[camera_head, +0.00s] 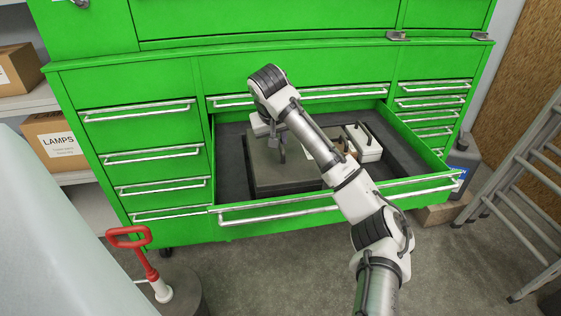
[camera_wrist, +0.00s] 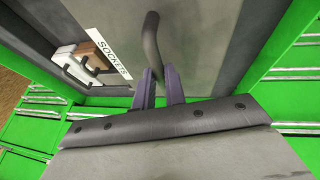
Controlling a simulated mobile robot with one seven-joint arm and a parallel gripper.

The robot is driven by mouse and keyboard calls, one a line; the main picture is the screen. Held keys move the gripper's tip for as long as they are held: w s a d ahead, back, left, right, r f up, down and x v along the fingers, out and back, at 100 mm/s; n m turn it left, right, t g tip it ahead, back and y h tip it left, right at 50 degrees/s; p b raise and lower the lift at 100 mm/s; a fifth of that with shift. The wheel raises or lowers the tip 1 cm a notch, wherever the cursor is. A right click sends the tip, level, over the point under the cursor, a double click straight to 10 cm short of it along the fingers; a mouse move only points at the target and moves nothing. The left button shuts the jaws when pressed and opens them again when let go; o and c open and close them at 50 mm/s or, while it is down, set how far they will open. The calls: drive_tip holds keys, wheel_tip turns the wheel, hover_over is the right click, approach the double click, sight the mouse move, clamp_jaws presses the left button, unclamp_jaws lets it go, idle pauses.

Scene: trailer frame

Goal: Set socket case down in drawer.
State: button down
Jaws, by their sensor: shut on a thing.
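The socket case (camera_head: 262,172) is a flat grey box inside the open drawer (camera_head: 228,130), toward its left side. In the wrist view, the case (camera_wrist: 200,30) shows a white "SOCKETS" label and a dark curved handle. My gripper (camera_head: 277,150) reaches down over the case from above. In the wrist view, the fingers of my gripper (camera_wrist: 161,85) are shut on that handle. The case looks roughly level. I cannot tell whether its underside touches the drawer floor.
A white case (camera_head: 368,150) with a dark handle stands in the drawer to the right, with a brown item beside it, partly behind my arm. The drawer's front wall and handle (camera_head: 280,213) lie on the near side. A ladder (camera_head: 520,190) stands at the right.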

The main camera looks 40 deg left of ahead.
sight(279, 163)
drive_tip(key=shift+f+p, duration=0.6)
drive_tip(key=shift+f, duration=3.6)
drive_tip(key=shift+f, duration=0.1)
drive_tip(key=c, duration=1.5)
unclamp_jaws()
drive_tip(key=shift+o, duration=0.2)
